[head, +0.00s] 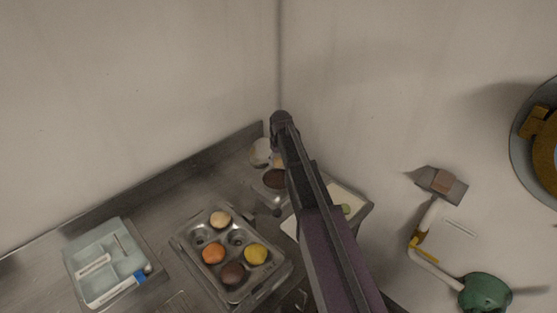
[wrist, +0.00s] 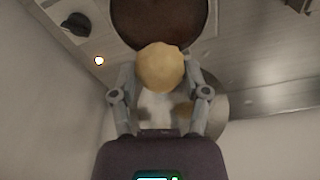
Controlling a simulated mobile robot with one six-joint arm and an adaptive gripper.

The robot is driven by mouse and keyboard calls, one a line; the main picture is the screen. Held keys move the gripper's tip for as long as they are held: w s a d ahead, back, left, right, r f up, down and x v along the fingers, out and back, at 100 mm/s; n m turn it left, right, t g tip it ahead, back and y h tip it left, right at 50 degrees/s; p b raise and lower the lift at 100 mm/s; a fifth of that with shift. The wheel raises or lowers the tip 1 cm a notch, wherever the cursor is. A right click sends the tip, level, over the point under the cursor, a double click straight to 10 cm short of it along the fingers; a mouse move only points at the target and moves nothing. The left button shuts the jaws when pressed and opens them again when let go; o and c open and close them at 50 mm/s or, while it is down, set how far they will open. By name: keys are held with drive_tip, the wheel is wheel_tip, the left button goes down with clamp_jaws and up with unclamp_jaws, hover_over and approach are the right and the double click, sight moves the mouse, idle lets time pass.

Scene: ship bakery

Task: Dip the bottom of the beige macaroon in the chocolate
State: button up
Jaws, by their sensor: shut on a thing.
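In the wrist view my gripper (wrist: 160,75) is shut on a round beige macaroon (wrist: 160,66), with one finger on each side. A round pot of dark brown chocolate (wrist: 160,18) lies just beyond the macaroon, which overlaps its near edge in the picture. I cannot tell whether they touch, and the macaroon's bottom is hidden. The chocolate (head: 275,179) also shows in the head view, just left of my arm. My arm mostly hides the gripper there; a small beige patch (head: 278,162) beside it may be the held macaroon.
A metal mould tray (head: 181,243) holds pale, orange, yellow and brown macaroons. A pale blue box (head: 105,262) stands left of it. A white bowl (head: 261,151) is behind the chocolate. A white-surfaced tray (head: 349,200) with a green item is partly behind my arm. Walls close the corner.

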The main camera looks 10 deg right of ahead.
sight(277, 183)
drive_tip(key=shift+f, duration=0.15)
drive_tip(key=shift+f+b, duration=4)
drive_tip(key=shift+b, duration=0.1)
drive_tip(key=shift+s+f+b, duration=0.1)
drive_tip(key=shift+f+b, duration=0.5)
drive_tip(key=shift+r, duration=0.15)
drive_tip(key=shift+r+p, duration=1.45)
drive_tip(key=shift+p, duration=0.15)
drive_tip(key=shift+r+p, duration=0.3)
drive_tip(key=shift+r+p, duration=2.9)
